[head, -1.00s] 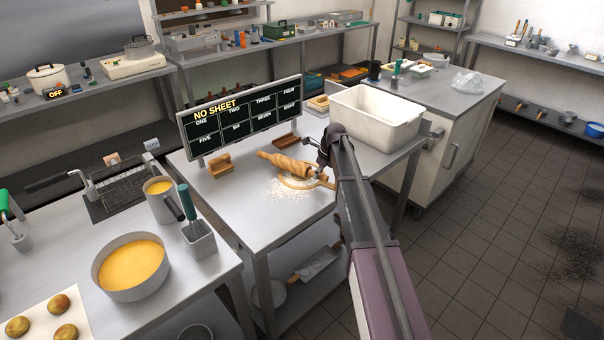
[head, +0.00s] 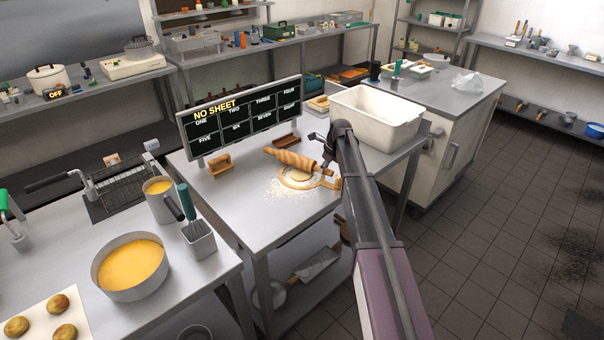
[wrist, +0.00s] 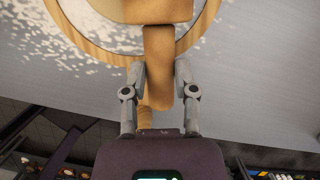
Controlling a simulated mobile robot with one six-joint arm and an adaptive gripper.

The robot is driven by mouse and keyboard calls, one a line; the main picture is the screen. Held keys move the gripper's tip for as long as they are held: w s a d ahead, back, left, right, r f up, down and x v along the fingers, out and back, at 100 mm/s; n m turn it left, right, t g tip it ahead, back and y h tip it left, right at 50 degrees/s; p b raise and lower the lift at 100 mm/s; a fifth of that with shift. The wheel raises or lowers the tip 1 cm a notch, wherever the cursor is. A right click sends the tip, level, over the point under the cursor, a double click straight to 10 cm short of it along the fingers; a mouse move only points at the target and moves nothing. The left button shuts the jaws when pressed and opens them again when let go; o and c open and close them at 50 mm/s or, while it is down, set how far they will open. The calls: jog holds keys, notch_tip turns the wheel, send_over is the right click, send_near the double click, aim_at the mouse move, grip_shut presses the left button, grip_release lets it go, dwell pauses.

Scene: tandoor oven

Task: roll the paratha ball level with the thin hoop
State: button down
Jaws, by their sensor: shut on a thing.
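My gripper (wrist: 158,88) is shut on one handle of the wooden rolling pin (head: 297,160). The pin's body (wrist: 158,10) shows at the top edge of the wrist view. In the head view the pin lies across or over the far side of the thin wooden hoop (head: 284,184); I cannot tell whether it touches. The hoop (wrist: 75,35) curves around a pale patch (head: 298,176) that looks like the dough, partly hidden by the pin. Scattered flour surrounds the hoop on the steel table. My arm hides part of the right side.
A board reading "NO SHEET" (head: 243,116) stands behind. A small wooden press-like block (head: 220,166) and a brown tray (head: 286,141) sit near it. A white bin (head: 375,117) stands at the back right. The table's front left (head: 250,222) is clear.

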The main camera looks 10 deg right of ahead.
jog(key=shift+s+a, duration=0.7)
jog(key=shift+s, duration=0.15)
jog(key=shift+r+p, duration=0.3)
jog(key=shift+f+b, duration=0.3)
dwell(0.6)
jog(key=shift+s+a+r, duration=0.1)
jog(key=shift+s+a, duration=0.75)
jog(key=shift+s, duration=0.25)
